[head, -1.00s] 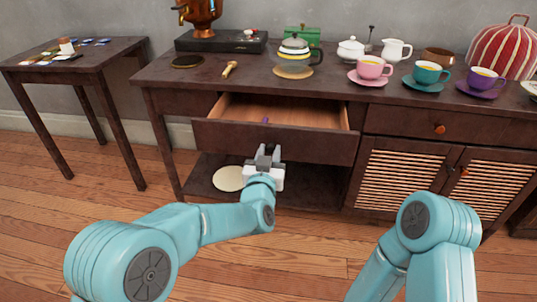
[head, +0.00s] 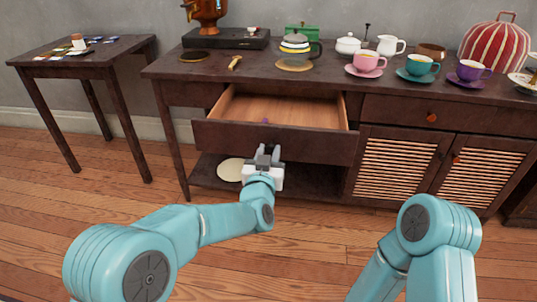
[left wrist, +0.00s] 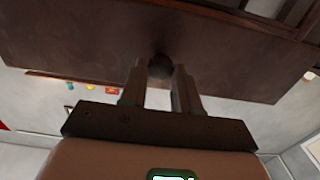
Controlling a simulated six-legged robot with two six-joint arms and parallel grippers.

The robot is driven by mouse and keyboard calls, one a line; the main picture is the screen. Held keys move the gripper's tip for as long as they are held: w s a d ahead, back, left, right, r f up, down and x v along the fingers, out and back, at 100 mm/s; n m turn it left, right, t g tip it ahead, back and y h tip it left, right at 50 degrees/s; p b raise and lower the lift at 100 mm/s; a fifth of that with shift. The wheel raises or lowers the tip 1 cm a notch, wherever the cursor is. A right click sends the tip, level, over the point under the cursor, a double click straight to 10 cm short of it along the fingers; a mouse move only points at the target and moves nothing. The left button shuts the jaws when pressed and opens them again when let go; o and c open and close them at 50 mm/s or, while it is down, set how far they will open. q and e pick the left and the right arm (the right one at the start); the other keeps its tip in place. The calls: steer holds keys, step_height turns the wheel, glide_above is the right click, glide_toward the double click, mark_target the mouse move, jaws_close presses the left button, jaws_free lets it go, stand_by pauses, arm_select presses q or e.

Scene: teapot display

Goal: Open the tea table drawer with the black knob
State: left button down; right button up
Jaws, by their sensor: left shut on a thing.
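The tea table drawer (head: 320,145) on the left side of the table is pulled out, and its wooden inside shows. A small purple thing lies inside, near its front panel. My left gripper (head: 268,152) is at the middle of the drawer front. In the left wrist view, the gripper (left wrist: 160,75) is shut on the dark round knob (left wrist: 160,66) of the drawer front (left wrist: 90,45). In the head view the knob is hidden behind the fingers. My right gripper is out of view; only my right arm shows at the lower right.
The tea table (head: 215,75) bears a teapot (head: 295,47), cups on saucers and a striped cosy (head: 495,50). Another drawer with an orange knob (head: 431,118) is shut. A round pale mat (head: 231,170) lies on the lower shelf. A side table (head: 85,60) stands left.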

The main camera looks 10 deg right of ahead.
arm_select(q)
steer(key=shift+w, duration=0.1)
steer(key=c, duration=0.8)
jaws_free()
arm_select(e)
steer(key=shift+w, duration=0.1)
arm_select(q)
steer(key=p+v, duration=0.3)
steer(key=v, duration=1.3)
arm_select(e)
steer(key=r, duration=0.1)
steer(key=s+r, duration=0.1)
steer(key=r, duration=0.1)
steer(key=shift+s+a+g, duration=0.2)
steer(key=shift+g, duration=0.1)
